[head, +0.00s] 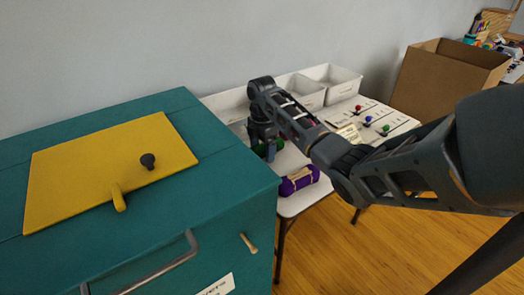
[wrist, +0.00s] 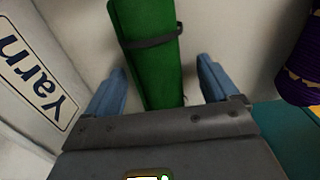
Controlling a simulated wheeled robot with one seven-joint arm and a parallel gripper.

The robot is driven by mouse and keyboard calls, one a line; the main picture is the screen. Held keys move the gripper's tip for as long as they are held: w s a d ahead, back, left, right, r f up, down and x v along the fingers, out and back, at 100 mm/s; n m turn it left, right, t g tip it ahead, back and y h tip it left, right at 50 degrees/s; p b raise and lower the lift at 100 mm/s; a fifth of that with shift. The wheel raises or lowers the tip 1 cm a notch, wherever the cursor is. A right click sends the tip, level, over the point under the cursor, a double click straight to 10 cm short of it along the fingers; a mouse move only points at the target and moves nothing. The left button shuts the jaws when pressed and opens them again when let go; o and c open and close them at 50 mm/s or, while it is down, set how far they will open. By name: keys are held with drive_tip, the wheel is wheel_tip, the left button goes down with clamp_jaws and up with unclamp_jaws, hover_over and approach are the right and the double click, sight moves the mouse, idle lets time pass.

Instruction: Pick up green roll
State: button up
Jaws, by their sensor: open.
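The green roll (wrist: 158,72) has a dark band around it. In the wrist view it runs from the top edge down between my fingers. My gripper (wrist: 164,84) is open, with one blue finger on each side of the roll. There is a gap between each finger and the roll, and neither seems to touch it. In the head view my gripper (head: 264,153) points down over the white table, and only small green parts of the roll (head: 279,145) show beside it. The rest of the roll is hidden by my gripper and the teal chest.
A purple roll (head: 299,180) lies on the white table (head: 292,205) near the front edge. White bins (head: 331,84) stand along the wall; one has a "Yarn" label (wrist: 40,84). A teal chest (head: 185,225) with a yellow panel (head: 105,170) stands left. A cardboard box (head: 440,80) is at the right.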

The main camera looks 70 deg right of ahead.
drive_tip(key=c, duration=1.2)
drive_tip(key=shift+o, duration=0.2)
drive_tip(key=shift+r, duration=0.1)
